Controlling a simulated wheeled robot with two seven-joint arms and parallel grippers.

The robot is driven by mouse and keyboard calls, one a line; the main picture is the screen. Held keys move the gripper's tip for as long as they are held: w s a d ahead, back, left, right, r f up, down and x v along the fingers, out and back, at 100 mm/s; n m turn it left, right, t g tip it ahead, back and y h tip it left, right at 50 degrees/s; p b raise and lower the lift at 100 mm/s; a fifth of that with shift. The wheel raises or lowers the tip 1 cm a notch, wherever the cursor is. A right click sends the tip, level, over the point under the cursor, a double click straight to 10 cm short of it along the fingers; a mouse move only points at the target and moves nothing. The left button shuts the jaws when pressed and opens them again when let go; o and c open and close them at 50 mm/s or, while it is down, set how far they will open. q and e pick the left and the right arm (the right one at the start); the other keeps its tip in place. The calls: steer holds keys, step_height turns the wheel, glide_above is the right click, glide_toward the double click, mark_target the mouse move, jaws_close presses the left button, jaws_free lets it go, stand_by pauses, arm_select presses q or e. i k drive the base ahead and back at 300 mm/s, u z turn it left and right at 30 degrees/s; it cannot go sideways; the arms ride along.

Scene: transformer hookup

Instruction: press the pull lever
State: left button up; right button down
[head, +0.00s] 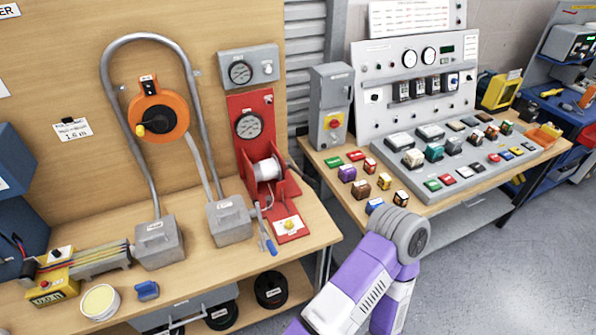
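A lever with a blue grip (268,244) hangs at the front of the red pull rig (250,140), by the bench's front edge. I take it to be the pull lever, but its label is too small to read. Its grey shaft slants down and right from the rig, with the blue end lowest. Nothing touches it. The rig carries a round gauge (248,125), a pale spool (267,169) and a red plate with a yellow button (290,223). A purple arm link of mine with a grey joint stands right of the lever, apart from it. Neither gripper shows.
The wooden bench (205,268) holds two grey boxes with a bent pipe, and an orange reel (158,115) is above. A second table (440,203) at the right holds a grey panel and several coloured blocks. A floor gap separates the tables.

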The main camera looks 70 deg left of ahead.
mark_target(307, 179)
steer(key=u, duration=2.85)
